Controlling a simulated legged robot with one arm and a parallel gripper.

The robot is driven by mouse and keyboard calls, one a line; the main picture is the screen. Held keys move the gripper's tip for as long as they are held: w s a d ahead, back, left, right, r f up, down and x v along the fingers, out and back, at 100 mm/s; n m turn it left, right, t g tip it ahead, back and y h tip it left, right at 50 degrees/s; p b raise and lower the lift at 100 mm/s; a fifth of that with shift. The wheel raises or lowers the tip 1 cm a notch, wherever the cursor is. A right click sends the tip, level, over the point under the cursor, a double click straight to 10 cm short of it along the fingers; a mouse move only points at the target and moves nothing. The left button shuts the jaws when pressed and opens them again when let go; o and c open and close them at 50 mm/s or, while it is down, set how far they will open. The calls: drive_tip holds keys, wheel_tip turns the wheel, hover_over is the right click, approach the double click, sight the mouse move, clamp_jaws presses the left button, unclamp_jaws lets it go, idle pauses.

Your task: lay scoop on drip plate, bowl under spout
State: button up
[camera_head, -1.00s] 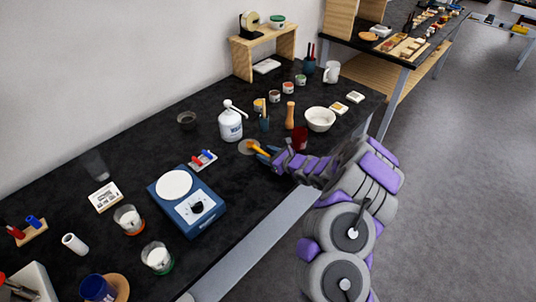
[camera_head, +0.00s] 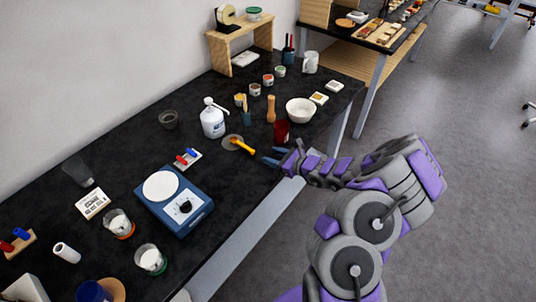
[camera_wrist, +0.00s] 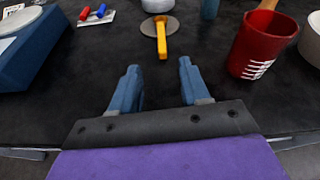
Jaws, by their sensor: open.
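The scoop (camera_head: 241,146), with a yellow-orange handle, lies on the grey round drip plate (camera_head: 228,145), its handle reaching past the rim toward me. The wrist view also shows the handle (camera_wrist: 161,40) and the plate (camera_wrist: 176,28). The white dispenser bottle (camera_head: 212,122) with its spout stands just behind the plate. The white bowl (camera_head: 300,111) stands to the right, beyond the red cup, apart from the spout. My gripper (camera_head: 270,157) is open and empty in front of the scoop, its fingers (camera_wrist: 159,76) clear of the handle.
A red cup (camera_head: 281,131) stands close to the right of my gripper. A wooden pepper-mill shape (camera_head: 271,108) and a blue holder (camera_head: 247,117) stand behind. A blue scale (camera_head: 173,200) is to the left.

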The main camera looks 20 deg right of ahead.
drive_tip(key=s+a+r+n+g+y, duration=0.35)
drive_tip(key=a+r+n, duration=0.45)
drive_tip(key=a+r, duration=0.45)
drive_tip(key=s+a+r+n+g+y, duration=0.1)
drive_tip(key=s+a+r+n+g, duration=0.75)
drive_tip(key=s, duration=0.45)
drive_tip(key=s+d+n+g+h, duration=0.25)
drive_tip(key=s+n+h, duration=0.65)
drive_tip(key=s, duration=1)
drive_tip(key=s+d+n+h, duration=0.2)
drive_tip(key=s+d+h, duration=0.2)
drive_tip(key=s+d, duration=0.4)
drive_tip(key=d+t, duration=0.1)
drive_tip(key=d, duration=0.2)
drive_tip(key=shift+d+r, duration=0.2)
drive_tip(key=shift+d, duration=0.15)
